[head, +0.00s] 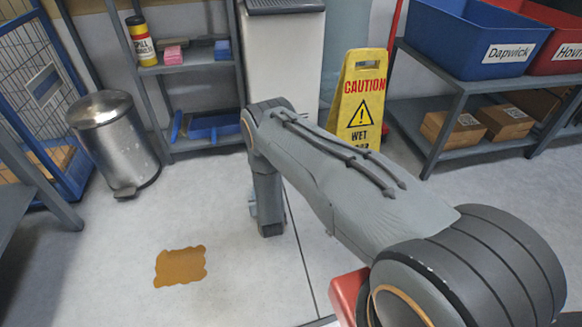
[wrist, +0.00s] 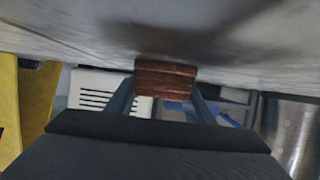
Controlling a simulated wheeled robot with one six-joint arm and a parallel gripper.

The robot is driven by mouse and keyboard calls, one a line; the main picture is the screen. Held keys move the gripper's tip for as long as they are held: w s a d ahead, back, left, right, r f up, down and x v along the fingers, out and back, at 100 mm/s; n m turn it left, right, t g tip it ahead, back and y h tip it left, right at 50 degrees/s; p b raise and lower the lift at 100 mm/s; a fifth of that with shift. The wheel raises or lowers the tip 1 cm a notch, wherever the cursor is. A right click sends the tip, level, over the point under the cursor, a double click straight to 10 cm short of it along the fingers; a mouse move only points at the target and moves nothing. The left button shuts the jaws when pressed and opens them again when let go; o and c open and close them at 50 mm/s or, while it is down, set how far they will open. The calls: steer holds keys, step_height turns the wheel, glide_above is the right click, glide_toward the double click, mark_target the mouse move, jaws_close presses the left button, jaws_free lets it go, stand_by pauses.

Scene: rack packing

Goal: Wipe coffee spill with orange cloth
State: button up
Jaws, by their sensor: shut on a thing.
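The coffee spill (head: 181,266) is a flat brown patch on the pale floor at the lower left of the head view. In the wrist view my gripper (wrist: 163,92) is shut on a reddish-brown, block-like piece (wrist: 166,78), held between its two fingers. The held piece is hidden there. No other orange cloth shows.
A steel pedal bin (head: 113,145) stands behind the spill to the left. A grey shelf (head: 190,98) holds a yellow spill container (head: 141,42) and pink and blue items. A yellow caution sign (head: 357,97) stands behind my arm. Floor around the spill is clear.

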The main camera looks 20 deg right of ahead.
steer(key=shift+d+r+p, duration=0.15)
steer(key=shift+r+p, duration=2.25)
steer(key=shift+r, duration=1.5)
